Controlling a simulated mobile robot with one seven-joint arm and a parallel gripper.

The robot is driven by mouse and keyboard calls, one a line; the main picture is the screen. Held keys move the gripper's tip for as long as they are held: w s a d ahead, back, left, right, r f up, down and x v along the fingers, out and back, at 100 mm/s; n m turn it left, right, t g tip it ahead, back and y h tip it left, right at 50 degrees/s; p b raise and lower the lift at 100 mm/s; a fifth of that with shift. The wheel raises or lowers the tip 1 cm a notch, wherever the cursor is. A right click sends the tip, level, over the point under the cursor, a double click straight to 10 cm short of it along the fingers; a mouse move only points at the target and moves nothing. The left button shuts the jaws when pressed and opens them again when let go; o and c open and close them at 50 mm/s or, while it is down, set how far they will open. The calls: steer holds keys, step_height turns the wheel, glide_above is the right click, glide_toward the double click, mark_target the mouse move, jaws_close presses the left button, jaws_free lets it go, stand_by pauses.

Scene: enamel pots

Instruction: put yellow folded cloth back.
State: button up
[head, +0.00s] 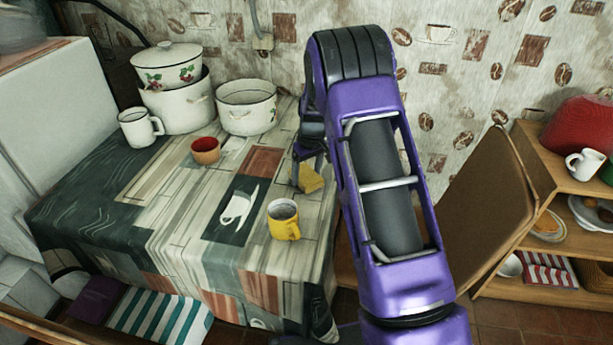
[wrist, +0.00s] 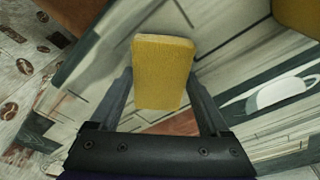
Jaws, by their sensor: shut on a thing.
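The yellow folded cloth (head: 311,179) is at the right part of the table, below my arm in the head view. In the wrist view the cloth (wrist: 163,68) stands as a flat-ended block between my two fingers. My gripper (head: 307,172) is shut on it and points down at the table; it also shows in the wrist view (wrist: 160,92). I cannot tell whether the cloth touches the tabletop. My arm hides part of the table's right edge.
A yellow mug (head: 284,221) stands close in front of the cloth. A red cup (head: 206,151), white mug (head: 141,128) and white enamel pots (head: 247,107) are farther left. The patterned tablecloth (head: 165,215) is clear at front left. A wooden shelf (head: 560,188) stands right.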

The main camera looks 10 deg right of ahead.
mark_target(310, 178)
steer(key=shift+f, duration=0.3)
steer(key=shift+f, duration=0.1)
steer(key=shift+f, duration=0.15)
steer(key=o, duration=1.2)
steer(key=shift+c, duration=0.2)
step_height(310, 178, up, 12)
steer(key=s+p, duration=0.1)
steer(key=shift+s+d+r, duration=0.2)
steer(key=shift+s+d, duration=0.15)
